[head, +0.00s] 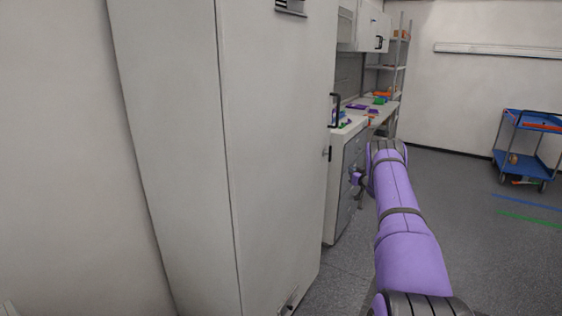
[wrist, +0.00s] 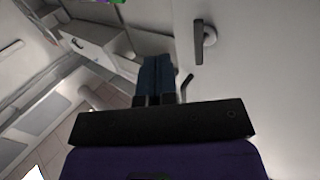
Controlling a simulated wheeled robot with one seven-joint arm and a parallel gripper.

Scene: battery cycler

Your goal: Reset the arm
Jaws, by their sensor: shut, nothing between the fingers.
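My purple arm reaches forward on the right of the head view, bent at its far joint. My gripper (head: 357,179) shows small there, just right of the tall cabinet's edge and in front of the drawer unit. In the wrist view my gripper (wrist: 156,62) has its two blue fingers side by side, shut, with nothing seen between them. A pale surface with a black handle (wrist: 204,40) lies close to the fingers there; I cannot tell whether they touch it.
A tall grey cabinet (head: 270,130) fills the left and middle. A drawer unit (head: 345,190) and a bench with coloured items stand behind it. A blue cart (head: 525,165) stands far right. The grey floor (head: 480,240) right of my arm is clear.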

